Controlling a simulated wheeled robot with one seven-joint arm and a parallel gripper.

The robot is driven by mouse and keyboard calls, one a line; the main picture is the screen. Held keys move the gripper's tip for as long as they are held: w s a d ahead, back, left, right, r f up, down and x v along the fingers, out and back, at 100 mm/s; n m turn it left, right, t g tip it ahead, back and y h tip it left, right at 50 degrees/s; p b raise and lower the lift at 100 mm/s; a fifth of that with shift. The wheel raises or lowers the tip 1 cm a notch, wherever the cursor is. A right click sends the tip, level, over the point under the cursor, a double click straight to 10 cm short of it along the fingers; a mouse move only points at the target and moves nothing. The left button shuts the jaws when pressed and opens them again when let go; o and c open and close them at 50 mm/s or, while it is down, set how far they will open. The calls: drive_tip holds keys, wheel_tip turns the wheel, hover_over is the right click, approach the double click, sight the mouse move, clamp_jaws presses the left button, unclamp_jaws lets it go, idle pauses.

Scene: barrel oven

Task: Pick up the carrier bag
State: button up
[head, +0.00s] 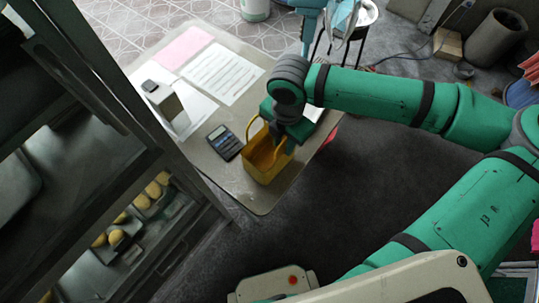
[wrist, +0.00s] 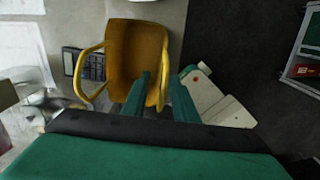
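The yellow carrier bag (head: 262,165) stands upright and open-topped near the front corner of the table, with two looped handles. In the wrist view the bag (wrist: 137,42) is seen from above, one handle to the left and the other on the right near my fingers. My gripper (head: 285,138) is over the bag's right side in the head view. In the wrist view my gripper (wrist: 161,76) has its two green fingers apart, with the right handle between them. Contact between fingers and handle cannot be made out.
The table (head: 227,185) also bears a calculator (head: 224,142) left of the bag, a printed sheet (head: 222,74), a pink sheet (head: 184,47) and a small box (head: 165,103). An oven or rack with yellow rolls (head: 153,190) stands at left. Open floor lies right of the table.

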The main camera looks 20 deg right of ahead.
drive_tip(key=shift+s+f, duration=0.15)
drive_tip(key=shift+f, duration=1.2)
drive_tip(key=shift+s+f, duration=0.1)
drive_tip(key=shift+f, duration=1.2)
drive_tip(key=shift+c, duration=0.2)
clamp_jaws()
